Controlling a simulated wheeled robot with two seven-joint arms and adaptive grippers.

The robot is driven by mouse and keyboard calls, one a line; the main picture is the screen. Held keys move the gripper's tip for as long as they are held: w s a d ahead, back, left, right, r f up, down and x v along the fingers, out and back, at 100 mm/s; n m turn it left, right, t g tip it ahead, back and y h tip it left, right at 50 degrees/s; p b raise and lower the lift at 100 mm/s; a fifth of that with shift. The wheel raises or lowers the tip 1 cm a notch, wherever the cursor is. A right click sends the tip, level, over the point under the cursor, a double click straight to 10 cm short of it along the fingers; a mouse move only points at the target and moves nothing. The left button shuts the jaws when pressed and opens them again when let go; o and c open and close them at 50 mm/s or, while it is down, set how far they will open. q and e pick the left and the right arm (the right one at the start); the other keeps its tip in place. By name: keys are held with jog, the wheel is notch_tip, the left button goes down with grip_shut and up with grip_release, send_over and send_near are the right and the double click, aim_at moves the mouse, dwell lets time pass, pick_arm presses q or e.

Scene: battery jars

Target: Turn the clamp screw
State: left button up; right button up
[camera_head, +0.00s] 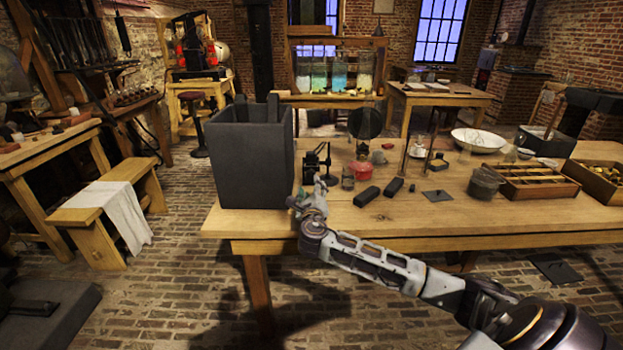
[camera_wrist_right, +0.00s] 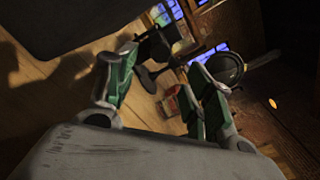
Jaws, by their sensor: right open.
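A small black device with an upright frame (camera_head: 316,160) stands on the wooden table just right of the big dark box. I cannot clearly make out its clamp screw. It seems to be the dark upright thing (camera_wrist_right: 153,46) seen beyond and between my fingers in the right wrist view. My right gripper (camera_head: 321,188) is at the table's front edge, just in front of this device. In the right wrist view the fingers (camera_wrist_right: 163,62) are spread, with nothing held between them. My left gripper is not in view.
The tall dark box (camera_head: 250,160) stands close left of the gripper. A small glass jar (camera_head: 348,179), a red object (camera_head: 360,169) and dark blocks (camera_head: 367,196) lie to the right. The front strip of the table (camera_head: 450,222) is clear.

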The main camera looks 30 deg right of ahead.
aim_at(311, 176)
jog(key=b+x, duration=0.1)
jog(key=x, duration=0.5)
jog(key=shift+w+d, duration=0.25)
jog(key=shift+w, duration=0.05)
jog(key=shift+b+x, duration=0.45)
jog(key=shift+x, duration=0.45)
jog(key=shift+w+d, duration=0.1)
jog(key=shift+w, duration=0.1)
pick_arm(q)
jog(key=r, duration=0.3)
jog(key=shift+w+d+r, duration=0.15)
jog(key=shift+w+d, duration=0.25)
pick_arm(e)
jog(key=c, duration=1)
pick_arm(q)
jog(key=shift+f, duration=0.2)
